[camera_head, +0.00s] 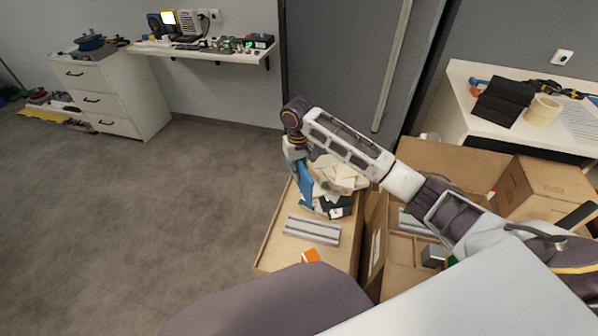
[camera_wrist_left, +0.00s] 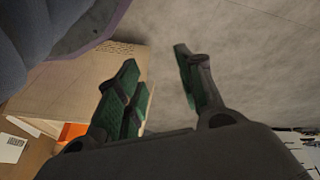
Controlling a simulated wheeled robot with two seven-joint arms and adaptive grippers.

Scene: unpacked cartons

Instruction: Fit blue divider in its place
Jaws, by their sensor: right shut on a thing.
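The blue divider (camera_head: 304,190) is a flat blue piece, mostly upright, over the back left part of the wooden table. My right gripper (camera_head: 297,160) is shut on its upper part; the arm hides some of this grip. The open carton (camera_head: 376,245) with inner compartments stands to the right of the table, partly hidden under my right arm. The divider is outside the carton, to its left. My left gripper (camera_wrist_left: 157,70) shows only in the left wrist view, with its green-padded fingers apart and nothing between them.
The table (camera_head: 276,262) bears crumpled paper (camera_head: 342,174), a grey metal profile (camera_head: 312,230) and an orange item (camera_head: 311,256). Another carton (camera_head: 545,188) stands at the right, near a white table (camera_head: 470,125). The floor left of the table is clear.

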